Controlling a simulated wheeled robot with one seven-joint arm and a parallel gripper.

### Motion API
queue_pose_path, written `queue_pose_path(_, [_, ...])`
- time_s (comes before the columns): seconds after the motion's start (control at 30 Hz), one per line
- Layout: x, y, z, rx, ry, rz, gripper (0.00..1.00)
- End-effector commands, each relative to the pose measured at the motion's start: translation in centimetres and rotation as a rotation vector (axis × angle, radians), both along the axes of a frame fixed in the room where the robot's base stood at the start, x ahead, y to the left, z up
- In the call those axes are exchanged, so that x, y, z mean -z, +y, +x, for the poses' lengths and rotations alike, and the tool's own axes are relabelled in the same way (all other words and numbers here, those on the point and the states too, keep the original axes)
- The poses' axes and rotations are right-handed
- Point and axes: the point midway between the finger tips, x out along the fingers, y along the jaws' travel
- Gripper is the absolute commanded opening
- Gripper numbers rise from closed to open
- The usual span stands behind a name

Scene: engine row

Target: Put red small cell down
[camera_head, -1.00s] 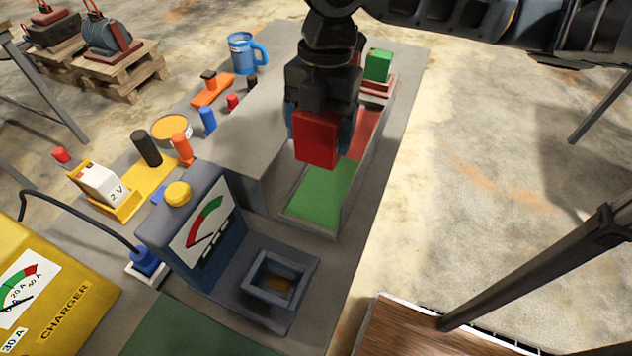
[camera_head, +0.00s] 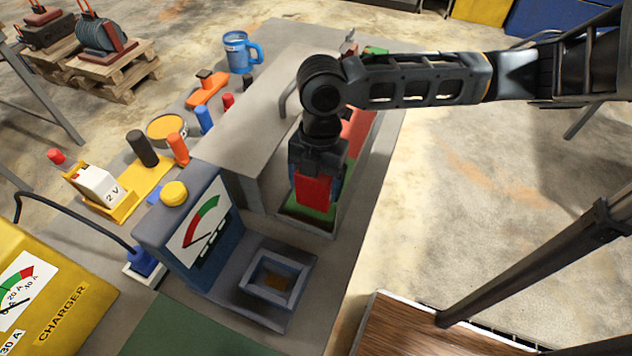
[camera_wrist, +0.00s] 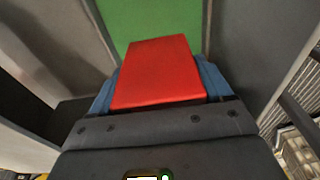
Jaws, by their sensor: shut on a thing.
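The red small cell (camera_head: 313,190) is between the fingers of my gripper (camera_head: 316,185), over the green section (camera_head: 303,211) of the long tray (camera_head: 320,226). In the wrist view the red cell (camera_wrist: 158,72) sits between the blue fingertips, with the green floor (camera_wrist: 150,22) beyond it and grey tray walls on both sides. My gripper is shut on the cell. Whether the cell's underside touches the tray floor is hidden. The tray's red section (camera_head: 358,128) lies behind, partly covered by my arm.
A blue tester with a dial (camera_head: 207,230) and an open square socket (camera_head: 275,277) stand just left and in front of the tray. A white 2 V cell (camera_head: 98,187), a blue mug (camera_head: 240,52) and a yellow charger (camera_head: 40,290) are farther left.

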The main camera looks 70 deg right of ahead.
Motion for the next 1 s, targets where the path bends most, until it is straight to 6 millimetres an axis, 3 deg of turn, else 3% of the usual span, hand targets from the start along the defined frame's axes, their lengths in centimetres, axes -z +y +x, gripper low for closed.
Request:
queue_pose_path(0.47, [1.0,0.0,0.0,0.000,-0.002,0.001,0.05])
queue_pose_path(0.5, [1.1,0.0,0.0,0.000,0.000,0.001,0.82])
queue_pose_path(0.6, [1.1,0.0,0.0,0.000,-0.001,0.000,0.90])
queue_pose_path(0.87, [0.9,0.0,0.0,-0.001,-0.001,0.000,0.90])
queue_pose_path(1.0, [-0.3,-0.2,0.0,-0.001,-0.002,-0.001,0.90])
